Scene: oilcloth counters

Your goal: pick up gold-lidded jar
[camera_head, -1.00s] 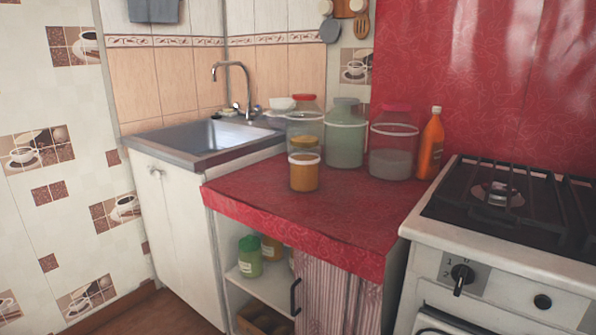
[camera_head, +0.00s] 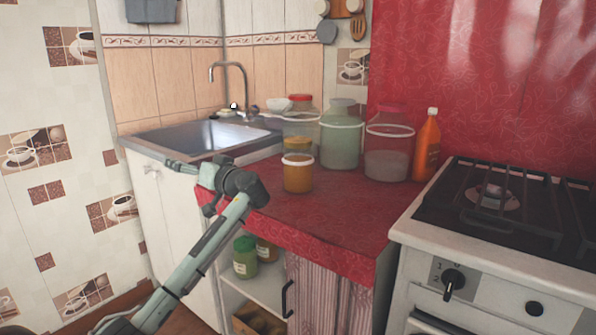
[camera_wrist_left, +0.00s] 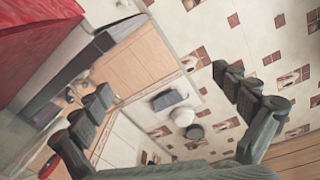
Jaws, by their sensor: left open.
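The gold-lidded jar (camera_head: 298,178) stands upright on the red counter, with yellow-orange contents, in front of the other jars. My left gripper (camera_head: 188,172) is at the counter's left front corner, in front of the sink cabinet, left of the jar and apart from it. It points to the left, away from the jar. In the left wrist view its fingers (camera_wrist_left: 165,90) are spread wide with nothing between them. I cannot make out the jar in that view. My right gripper is not seen.
Behind the jar stand a red-lidded jar (camera_head: 302,124), a large green jar (camera_head: 342,140), a pink-lidded jar (camera_head: 389,150) and an orange bottle (camera_head: 427,147). A sink (camera_head: 205,137) is at left, a stove (camera_head: 500,215) at right. The counter's front (camera_head: 325,215) is clear.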

